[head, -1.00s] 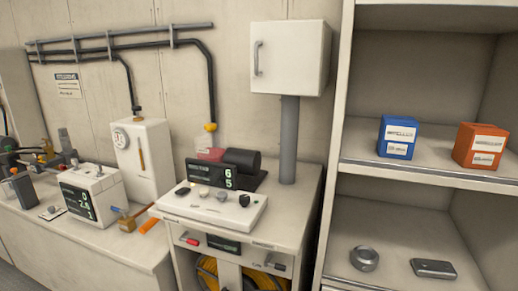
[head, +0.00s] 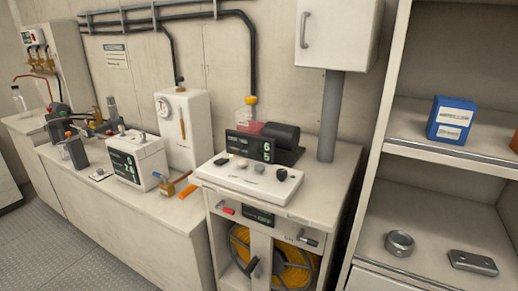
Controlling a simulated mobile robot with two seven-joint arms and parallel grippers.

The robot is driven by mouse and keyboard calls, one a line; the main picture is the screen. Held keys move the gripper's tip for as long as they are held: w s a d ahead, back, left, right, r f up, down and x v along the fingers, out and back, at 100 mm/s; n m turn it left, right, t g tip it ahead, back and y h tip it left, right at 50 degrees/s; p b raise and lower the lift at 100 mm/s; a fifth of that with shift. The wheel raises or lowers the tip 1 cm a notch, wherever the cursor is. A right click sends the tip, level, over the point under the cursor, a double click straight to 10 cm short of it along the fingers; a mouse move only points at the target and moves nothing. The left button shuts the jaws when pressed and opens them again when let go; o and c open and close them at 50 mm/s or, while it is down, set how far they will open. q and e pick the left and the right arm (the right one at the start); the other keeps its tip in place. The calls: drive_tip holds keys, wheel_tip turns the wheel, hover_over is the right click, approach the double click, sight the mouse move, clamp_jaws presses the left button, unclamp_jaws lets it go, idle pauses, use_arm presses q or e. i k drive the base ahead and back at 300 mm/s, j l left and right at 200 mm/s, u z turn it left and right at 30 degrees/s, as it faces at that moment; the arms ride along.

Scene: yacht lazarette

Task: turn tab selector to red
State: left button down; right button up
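No part is clearly marked as the tab selector, and I cannot tell which control it is. A white sloped control panel (head: 236,175) sits on the cabinet in the middle of the head view. It carries several small knobs, including a dark knob (head: 281,174) at its right end and a grey knob (head: 259,168) beside it. A red-tipped handle (head: 227,210) shows on the cabinet front below, left of a small dark display (head: 258,215). Neither of my grippers is in view.
A white box with display (head: 150,160) and a brass padlock-like piece (head: 166,188) are on the left counter. Shelves (head: 440,170) stand right. Open grey floor (head: 75,255) lies at lower left.

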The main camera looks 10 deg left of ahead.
sight(281, 174)
drive_tip(key=i+j, duration=0.15)
drive_tip(key=j, duration=0.25)
drive_tip(key=i+j+z, duration=0.1)
drive_tip(key=j, duration=0.25)
drive_tip(key=i+j, duration=0.2)
drive_tip(key=j, duration=0.2)
